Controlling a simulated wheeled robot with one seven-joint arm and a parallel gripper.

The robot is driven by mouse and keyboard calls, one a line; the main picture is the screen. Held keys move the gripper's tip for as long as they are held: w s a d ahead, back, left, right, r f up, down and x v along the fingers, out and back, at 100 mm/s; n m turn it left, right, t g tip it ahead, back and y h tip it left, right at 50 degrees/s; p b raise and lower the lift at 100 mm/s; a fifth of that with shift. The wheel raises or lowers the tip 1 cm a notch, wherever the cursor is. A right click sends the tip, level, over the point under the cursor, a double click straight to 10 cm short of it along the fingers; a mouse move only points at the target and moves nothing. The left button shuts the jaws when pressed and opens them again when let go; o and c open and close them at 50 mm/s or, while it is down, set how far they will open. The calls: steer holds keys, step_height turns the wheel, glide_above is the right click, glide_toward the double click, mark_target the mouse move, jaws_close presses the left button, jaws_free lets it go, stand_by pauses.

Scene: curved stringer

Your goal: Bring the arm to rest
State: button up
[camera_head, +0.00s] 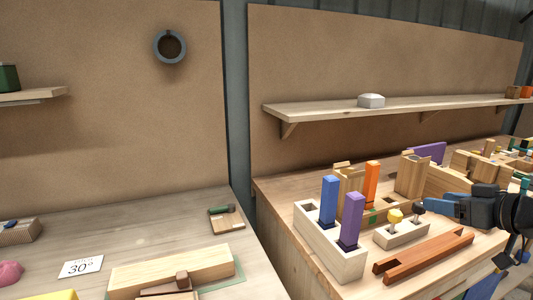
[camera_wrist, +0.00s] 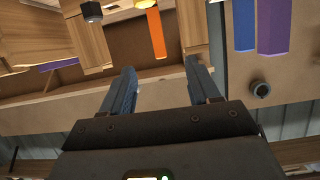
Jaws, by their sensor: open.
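My gripper (camera_head: 434,207) is at the right of the head view, pointing left above the right bench. Its two blue fingers also show in the wrist view (camera_wrist: 158,80), apart, with nothing between them. In the head view a wooden block with slots (camera_head: 327,243) stands left of the gripper and holds a blue bar (camera_head: 329,198) and a purple bar (camera_head: 351,219). A small holder (camera_head: 401,234) with a yellow knob and a dark knob is close to the fingertips. I cannot tell whether the fingers touch the dark knob.
A reddish wooden piece (camera_head: 424,256) lies at the front of the right bench. An orange bar (camera_head: 371,184) and several wooden blocks stand behind. A shelf (camera_head: 440,103) with a white box (camera_head: 371,100) is on the wall. A gap separates the left bench (camera_head: 130,236) from the right one.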

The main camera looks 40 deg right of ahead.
steer(key=shift+m+g, duration=0.6)
steer(key=shift+m, duration=0.1)
steer(key=a+f, duration=0.3)
steer(key=w+a+f, duration=0.1)
steer(key=a+f, duration=0.6)
steer(key=f, duration=0.1)
steer(key=shift+w+a+f, duration=0.15)
steer(key=shift+a+f, duration=0.05)
steer(key=shift+a, duration=0.15)
steer(key=s+a+f+n, duration=0.1)
steer(key=s+a+f, duration=0.2)
steer(key=s+a, duration=0.5)
steer(key=s+a+f+n, duration=0.1)
steer(key=s+a+f, duration=0.25)
steer(key=a, duration=0.85)
steer(key=s+a+r+n+t+y, duration=0.2)
steer(key=s+a+r, duration=0.4)
steer(key=s+a, duration=0.3)
steer(key=shift+s+r+n+y, duration=0.35)
steer(key=shift+s+y, duration=0.15)
steer(key=shift+y, duration=0.3)
